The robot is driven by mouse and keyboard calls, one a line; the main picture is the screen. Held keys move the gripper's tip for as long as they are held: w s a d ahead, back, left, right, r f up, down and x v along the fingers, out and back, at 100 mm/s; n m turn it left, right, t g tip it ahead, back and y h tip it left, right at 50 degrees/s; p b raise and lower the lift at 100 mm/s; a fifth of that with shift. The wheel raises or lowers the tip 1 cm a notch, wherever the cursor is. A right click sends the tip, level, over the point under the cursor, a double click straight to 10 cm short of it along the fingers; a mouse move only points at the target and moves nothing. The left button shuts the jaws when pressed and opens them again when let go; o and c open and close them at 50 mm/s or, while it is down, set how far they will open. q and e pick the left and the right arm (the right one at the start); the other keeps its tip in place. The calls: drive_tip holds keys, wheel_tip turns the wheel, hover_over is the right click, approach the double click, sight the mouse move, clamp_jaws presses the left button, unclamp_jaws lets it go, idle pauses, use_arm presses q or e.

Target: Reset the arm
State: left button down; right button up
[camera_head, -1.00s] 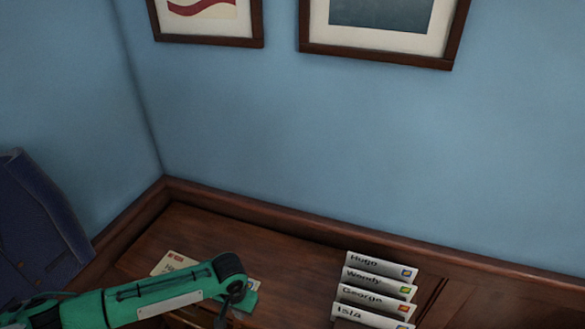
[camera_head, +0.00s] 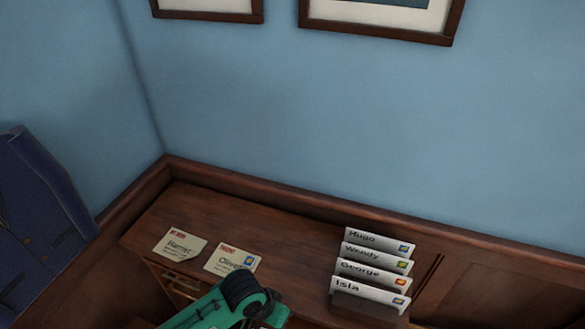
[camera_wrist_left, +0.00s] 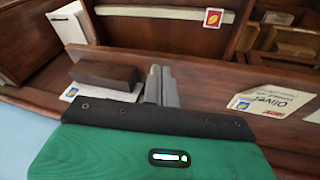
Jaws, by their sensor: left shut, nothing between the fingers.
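My left arm (camera_head: 235,302), green with a black joint, comes in at the bottom of the head view. Its fingers are out of sight there. In the left wrist view my left gripper (camera_wrist_left: 161,86) shows its two grey fingers together, shut and empty. They are over the dark wood surface, between a dark wooden block (camera_wrist_left: 103,74) and the Oliver envelope (camera_wrist_left: 268,101), apart from the envelope. My right gripper is in neither view.
The Harriet envelope (camera_head: 180,245) and the Oliver envelope (camera_head: 232,260) lie on the wooden top. A holder of upright cards, with Isla (camera_head: 368,291) in front, stands to the right. A blue jacket (camera_head: 40,215) hangs at left. Blue walls enclose the back.

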use_arm(q)
drive_tip(key=s+a+r+n+t+y, duration=0.1)
drive_tip(key=s+a+r+n+y, duration=0.1)
drive_tip(key=s+a, duration=0.65)
drive_tip(key=s+a+r+n+t+y, duration=0.15)
drive_tip(key=s+a, duration=0.35)
drive_tip(key=a, duration=0.6)
wheel_tip(320, 180, down, 31)
drive_tip(key=g+b, duration=0.2)
drive_tip(key=b, duration=0.2)
drive_tip(key=s+a+f+b, duration=0.1)
drive_tip(key=s+f, duration=0.8)
drive_tip(key=f, duration=0.3)
drive_tip(key=s+a+f+b, duration=0.2)
drive_tip(key=s+f, duration=0.8)
drive_tip(key=f, duration=0.3)
drive_tip(key=shift+s+a+f+g, duration=0.15)
drive_tip(key=shift+s+f+g, duration=0.1)
drive_tip(key=shift+g, duration=0.2)
